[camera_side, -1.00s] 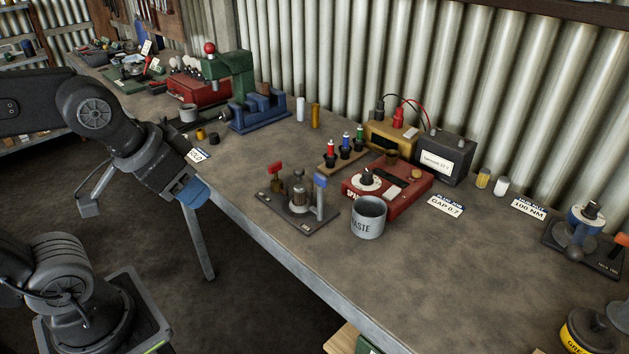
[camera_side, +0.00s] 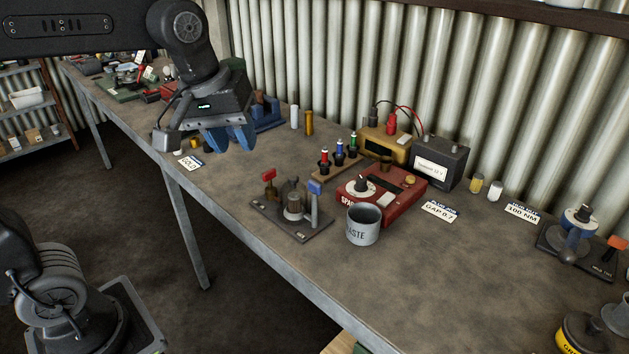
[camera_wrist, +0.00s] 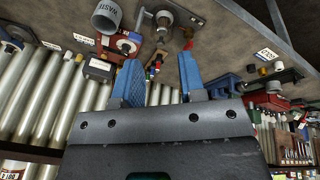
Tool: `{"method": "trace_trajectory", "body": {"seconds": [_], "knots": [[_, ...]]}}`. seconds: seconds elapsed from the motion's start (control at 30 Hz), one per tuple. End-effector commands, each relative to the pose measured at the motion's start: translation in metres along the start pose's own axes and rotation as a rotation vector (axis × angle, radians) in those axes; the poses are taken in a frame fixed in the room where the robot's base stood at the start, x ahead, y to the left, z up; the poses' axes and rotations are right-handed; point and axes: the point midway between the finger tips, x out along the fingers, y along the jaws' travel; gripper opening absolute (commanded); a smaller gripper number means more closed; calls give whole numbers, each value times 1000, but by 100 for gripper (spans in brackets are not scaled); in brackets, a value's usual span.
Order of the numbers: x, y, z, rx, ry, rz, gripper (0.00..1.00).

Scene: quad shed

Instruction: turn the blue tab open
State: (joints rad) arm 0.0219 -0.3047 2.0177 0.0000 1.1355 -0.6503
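The blue tab (camera_side: 315,187) tops a grey post on a dark flat fixture plate (camera_side: 283,218) near the front edge of the bench. A red tab (camera_side: 269,175) tops another post on the same plate, with a grey round part between them. My gripper (camera_side: 232,140) hangs above the bench, up and left of the fixture and clear of it. In the wrist view my gripper (camera_wrist: 160,90) has its two blue fingers spread apart with nothing between them. The fixture shows at the top of that view, with the red tab (camera_wrist: 188,45).
A grey WASTE cup (camera_side: 363,226) stands right of the fixture. Behind it are a red box (camera_side: 408,187) and a rack of several coloured plugs (camera_side: 339,165). A label card (camera_side: 190,162) lies left.

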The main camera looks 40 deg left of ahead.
Motion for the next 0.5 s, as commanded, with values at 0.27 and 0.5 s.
{"method": "trace_trajectory", "body": {"seconds": [0.27,0.5], "knots": [[24,64,-70,-550,-112,-146,37],[52,95,-101,-868,-133,-253,37]]}}
